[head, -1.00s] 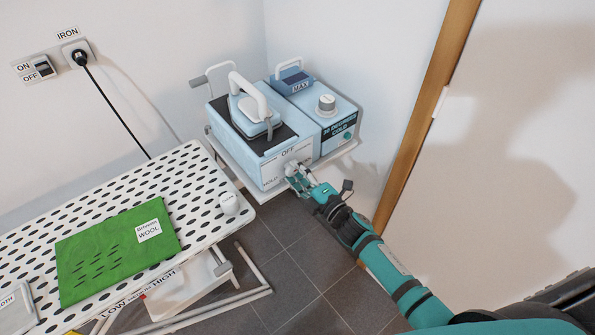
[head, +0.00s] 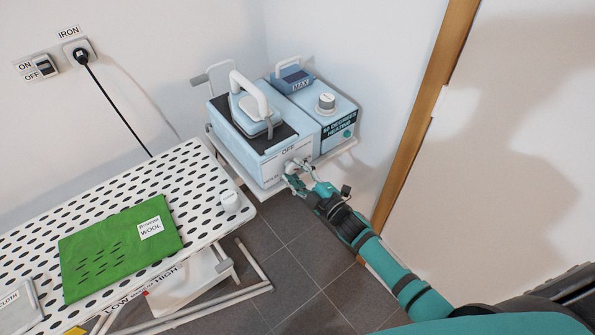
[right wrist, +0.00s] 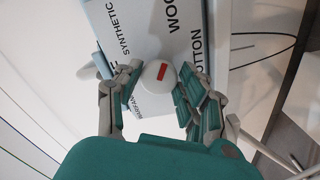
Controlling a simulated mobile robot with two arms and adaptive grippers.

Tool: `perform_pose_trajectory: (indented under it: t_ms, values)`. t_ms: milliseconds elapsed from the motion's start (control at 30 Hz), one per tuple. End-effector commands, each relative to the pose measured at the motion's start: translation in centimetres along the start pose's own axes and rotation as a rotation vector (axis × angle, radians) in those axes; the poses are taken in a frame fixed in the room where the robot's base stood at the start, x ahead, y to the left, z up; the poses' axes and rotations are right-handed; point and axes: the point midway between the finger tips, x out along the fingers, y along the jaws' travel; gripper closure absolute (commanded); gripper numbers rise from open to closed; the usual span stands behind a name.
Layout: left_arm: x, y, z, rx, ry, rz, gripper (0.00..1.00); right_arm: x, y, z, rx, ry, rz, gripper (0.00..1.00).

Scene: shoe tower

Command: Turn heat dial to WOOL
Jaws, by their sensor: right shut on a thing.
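The heat dial is a round white knob (right wrist: 158,77) with a red mark, in the right wrist view. My right gripper (right wrist: 160,88) is shut on it, with fingers on both sides. The red mark points up the picture, roughly toward the cut-off WOOL label (right wrist: 175,18); its exact alignment is unclear. SYNTHETIC (right wrist: 122,32) and COTTON (right wrist: 193,40) labels also show. In the head view my right gripper (head: 301,176) is at the front of the pale blue iron station (head: 268,158), largely hiding the dial. My left gripper is not in view.
A green WOOL cloth (head: 115,252) lies on the ironing board (head: 187,180). A wooden door frame (head: 425,110) is at right.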

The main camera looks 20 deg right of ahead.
Motion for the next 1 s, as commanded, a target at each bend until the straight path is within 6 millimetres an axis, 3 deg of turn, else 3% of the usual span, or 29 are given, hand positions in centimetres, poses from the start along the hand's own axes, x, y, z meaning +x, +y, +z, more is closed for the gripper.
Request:
perform_pose_trajectory:
  t_ms: [233, 267, 400, 767, 1000]
  values:
    - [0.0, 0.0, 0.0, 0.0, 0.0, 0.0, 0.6, -0.1, -0.1, 0.2, -0.001, -0.004, -0.003, 0.92]
    - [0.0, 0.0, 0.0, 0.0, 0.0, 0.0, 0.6, -0.1, -0.1, 0.2, -0.001, -0.004, -0.003, 0.58]
    - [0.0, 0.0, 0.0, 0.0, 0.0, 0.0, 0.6, -0.1, -0.1, 0.1, -0.001, -0.003, -0.003, 0.4]
    - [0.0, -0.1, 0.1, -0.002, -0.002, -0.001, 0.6, -0.7, -0.1, 0.1, -0.001, -0.001, -0.002, 0.39]
    - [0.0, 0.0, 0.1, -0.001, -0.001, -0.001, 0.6, -5.1, -0.2, 0.1, -0.001, -0.003, -0.005, 0.39]
